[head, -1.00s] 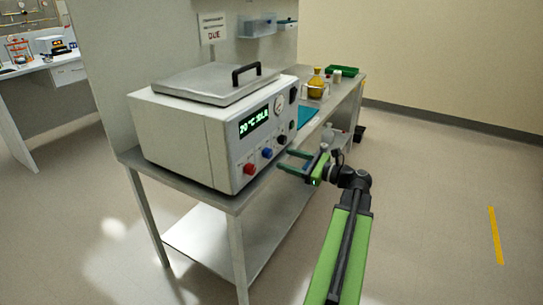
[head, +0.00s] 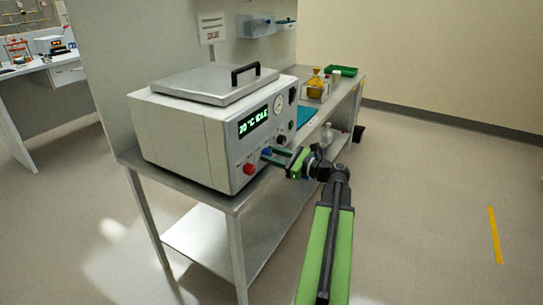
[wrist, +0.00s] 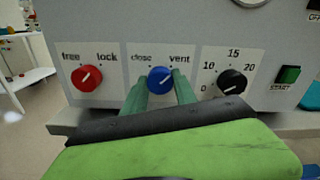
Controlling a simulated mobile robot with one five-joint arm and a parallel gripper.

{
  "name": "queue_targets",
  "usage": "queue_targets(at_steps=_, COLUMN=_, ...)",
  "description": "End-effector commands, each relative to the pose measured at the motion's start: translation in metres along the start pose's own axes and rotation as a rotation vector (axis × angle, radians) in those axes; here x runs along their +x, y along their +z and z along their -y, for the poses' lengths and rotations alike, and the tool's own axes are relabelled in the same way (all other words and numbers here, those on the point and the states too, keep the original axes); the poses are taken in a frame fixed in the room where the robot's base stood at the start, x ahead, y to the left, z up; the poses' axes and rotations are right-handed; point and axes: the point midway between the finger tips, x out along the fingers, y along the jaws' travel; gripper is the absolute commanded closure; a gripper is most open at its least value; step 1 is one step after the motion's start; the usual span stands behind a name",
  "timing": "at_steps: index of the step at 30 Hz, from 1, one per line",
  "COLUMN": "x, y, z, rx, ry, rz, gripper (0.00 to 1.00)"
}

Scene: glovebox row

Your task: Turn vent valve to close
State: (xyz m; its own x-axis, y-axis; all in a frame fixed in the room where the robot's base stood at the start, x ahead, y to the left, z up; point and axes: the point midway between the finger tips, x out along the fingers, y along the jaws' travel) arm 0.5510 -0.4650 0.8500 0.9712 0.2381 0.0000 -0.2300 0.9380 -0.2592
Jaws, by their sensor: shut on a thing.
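The vent valve is a blue knob (wrist: 159,78) on the front panel of a grey box-shaped device (head: 183,133). It sits between the printed words close and vent, and its white mark slants up to the right, toward vent. My gripper (wrist: 160,92) has one green finger on each side of the knob and is shut on it. In the head view, my gripper (head: 271,156) reaches the panel from the right, covering part of the blue knob (head: 266,151).
A red free/lock knob (wrist: 88,78) is left of the blue one. A black numbered knob (wrist: 232,82) and green START button (wrist: 287,75) are to the right. The device stands on a metal bench (head: 228,200); open floor lies to the right.

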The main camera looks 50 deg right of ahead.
Motion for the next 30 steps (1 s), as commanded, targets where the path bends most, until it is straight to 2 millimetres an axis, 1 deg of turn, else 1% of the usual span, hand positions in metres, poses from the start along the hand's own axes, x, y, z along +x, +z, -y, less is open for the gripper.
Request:
queue_targets(at_steps=1, x=0.0, y=0.0, z=0.0, rx=0.0, ry=0.0, rz=0.0, gripper=0.92)
queue_targets(at_steps=3, x=0.0001, y=0.0, z=-0.0001, rx=0.0, ry=0.0, rz=0.0, gripper=1.0)
queue_targets(at_steps=9, x=0.0002, y=0.0, z=-0.0002, rx=-0.006, ry=0.0, rz=0.0, gripper=1.0)
queue_targets(at_steps=14, x=0.0004, y=0.0, z=-0.0003, rx=-0.044, ry=0.001, rz=0.0, gripper=1.0)
queue_targets(at_steps=20, x=0.0009, y=0.0001, z=-0.0007, rx=-0.159, ry=0.002, rz=0.0, gripper=1.0)
queue_targets(at_steps=30, x=0.0012, y=0.0002, z=-0.0009, rx=-0.469, ry=0.002, rz=0.001, gripper=1.0)
